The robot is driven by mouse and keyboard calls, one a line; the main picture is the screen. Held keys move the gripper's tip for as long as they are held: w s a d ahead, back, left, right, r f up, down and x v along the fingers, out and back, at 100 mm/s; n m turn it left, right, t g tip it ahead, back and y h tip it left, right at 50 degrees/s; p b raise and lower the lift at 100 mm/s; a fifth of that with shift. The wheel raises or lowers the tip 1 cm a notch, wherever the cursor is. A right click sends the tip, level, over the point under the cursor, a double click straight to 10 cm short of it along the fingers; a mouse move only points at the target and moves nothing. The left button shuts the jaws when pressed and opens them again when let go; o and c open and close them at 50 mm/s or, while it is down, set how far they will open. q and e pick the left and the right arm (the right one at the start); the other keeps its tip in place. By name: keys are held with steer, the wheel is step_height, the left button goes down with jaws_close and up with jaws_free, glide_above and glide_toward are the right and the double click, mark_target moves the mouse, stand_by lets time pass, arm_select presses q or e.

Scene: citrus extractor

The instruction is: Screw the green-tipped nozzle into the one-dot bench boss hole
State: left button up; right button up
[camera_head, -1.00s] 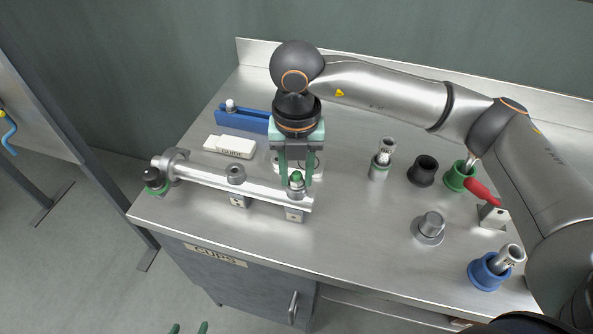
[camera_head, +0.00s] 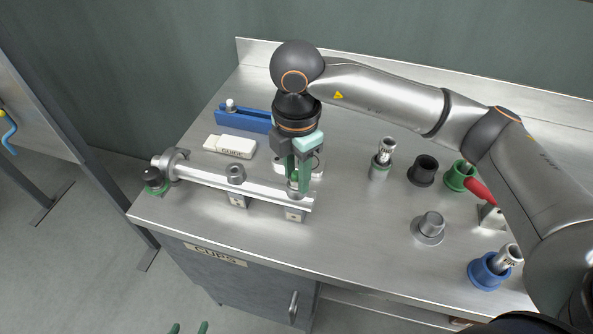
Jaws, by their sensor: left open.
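The green-tipped nozzle (camera_head: 293,179) stands upright at the right boss of the silver bar (camera_head: 262,187), mostly hidden by my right gripper's fingers. My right gripper (camera_head: 298,186) points down with its green fingers around the nozzle; whether they press on it is hard to see. A square block (camera_head: 294,215) sits below that boss. Another boss (camera_head: 235,173) on the bar has a dark open top, with a second block (camera_head: 238,201) below. The dot marks are too small to count. My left gripper (camera_head: 189,328) shows only two green fingertips, apart and empty, at the bottom edge.
A black knob with a green ring (camera_head: 154,180) is at the bar's left end. A blue rack (camera_head: 242,121) and white block (camera_head: 230,146) lie behind. On the right stand a grey-capped nozzle (camera_head: 381,160), black cup (camera_head: 423,171), green cup (camera_head: 459,177), metal post (camera_head: 430,228) and blue cup (camera_head: 487,271).

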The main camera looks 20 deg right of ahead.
steer(key=shift+o, duration=0.9)
steer(key=n, duration=1.2)
steer(key=shift+c, duration=0.2)
